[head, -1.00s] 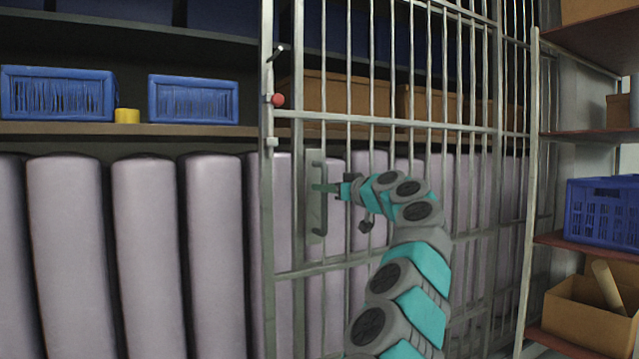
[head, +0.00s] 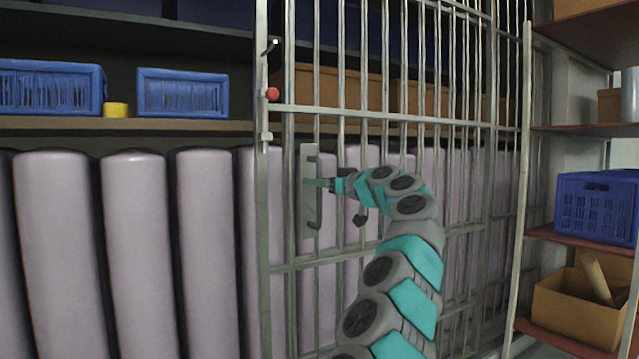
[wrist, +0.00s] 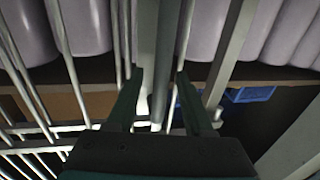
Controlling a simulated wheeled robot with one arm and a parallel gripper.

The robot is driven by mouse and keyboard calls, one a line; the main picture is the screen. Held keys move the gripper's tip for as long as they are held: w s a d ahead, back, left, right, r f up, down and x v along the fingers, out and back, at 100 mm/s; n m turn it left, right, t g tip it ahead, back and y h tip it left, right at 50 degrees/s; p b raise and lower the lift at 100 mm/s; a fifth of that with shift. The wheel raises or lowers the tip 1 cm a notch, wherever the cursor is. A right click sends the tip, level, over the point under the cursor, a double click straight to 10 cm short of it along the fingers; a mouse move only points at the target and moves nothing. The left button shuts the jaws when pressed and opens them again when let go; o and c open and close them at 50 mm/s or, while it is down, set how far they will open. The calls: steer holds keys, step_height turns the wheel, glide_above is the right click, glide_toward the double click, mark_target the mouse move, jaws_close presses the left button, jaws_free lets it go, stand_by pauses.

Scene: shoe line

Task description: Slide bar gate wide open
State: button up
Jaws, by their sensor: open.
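The bar gate (head: 343,114) is a grey metal grid in front of a deep shelf, and its left edge post stands left of my arm. A grey plate (head: 307,220) with an upright handle (head: 317,217) is fixed near that post. My gripper (head: 318,183) is at the handle's height, with its fingers pointing left across it. In the wrist view my gripper (wrist: 160,100) is open, with a grey upright bar, apparently the handle (wrist: 163,60), between its two dark fingers. I cannot tell whether either finger touches it.
A red knob (head: 272,94) and a small lever sit on the gate's post. Behind are pale rolls (head: 140,240), blue baskets (head: 182,92) and a yellow roll (head: 116,109). At right, an open rack holds a blue crate (head: 597,207) and a cardboard box (head: 580,311).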

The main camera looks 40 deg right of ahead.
steer(key=shift+s, duration=0.15)
steer(key=s+b, duration=0.3)
steer(key=s, duration=0.4)
steer(key=shift+s+a, duration=0.15)
steer(key=shift+s, duration=0.1)
stand_by(0.6)
